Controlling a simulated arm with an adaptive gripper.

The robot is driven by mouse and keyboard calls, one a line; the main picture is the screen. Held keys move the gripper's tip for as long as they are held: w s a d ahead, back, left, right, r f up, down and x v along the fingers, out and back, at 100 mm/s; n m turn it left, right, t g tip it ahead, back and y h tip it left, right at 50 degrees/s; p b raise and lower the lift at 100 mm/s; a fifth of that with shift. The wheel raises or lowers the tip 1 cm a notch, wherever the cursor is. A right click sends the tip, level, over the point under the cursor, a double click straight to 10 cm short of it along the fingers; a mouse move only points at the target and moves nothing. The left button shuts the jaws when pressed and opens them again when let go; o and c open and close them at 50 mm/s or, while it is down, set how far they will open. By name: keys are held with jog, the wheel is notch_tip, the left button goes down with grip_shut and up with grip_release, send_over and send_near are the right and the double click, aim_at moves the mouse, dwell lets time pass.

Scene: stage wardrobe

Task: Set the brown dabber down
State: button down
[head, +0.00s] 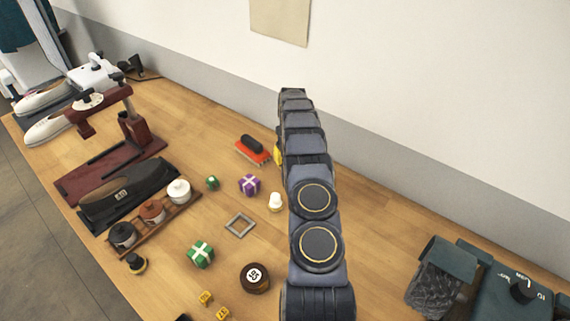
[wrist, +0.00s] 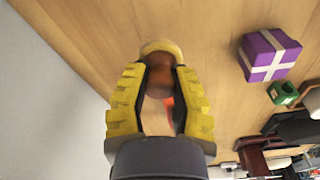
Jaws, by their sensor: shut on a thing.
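In the wrist view the brown dabber (wrist: 158,78) is between the yellow fingers of my gripper (wrist: 161,72), which is shut on it. The dabber's round, pale yellowish end (wrist: 162,47) shows beyond the fingertips, over the wooden table. Whether that end touches the table I cannot tell. In the head view my own arm hides the dabber and most of my gripper; only a bit of yellow finger (head: 278,153) shows beside the arm.
A red brush (head: 253,150) lies left of my gripper. A purple gift box (head: 249,184), a white dabber (head: 275,203), a grey square frame (head: 240,224) and a green gift box (head: 201,254) stand nearer. A rack with jars (head: 155,224) is at left. Bare wood lies between them.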

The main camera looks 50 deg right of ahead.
jog(key=shift+f, duration=1.4)
jog(key=shift+f, duration=0.1)
jog(key=c, duration=1)
grip_release()
jog(key=shift+o, duration=0.2)
notch_tip(320, 180, up, 12)
jog(key=s, duration=0.1)
jog(key=shift+a, duration=0.4)
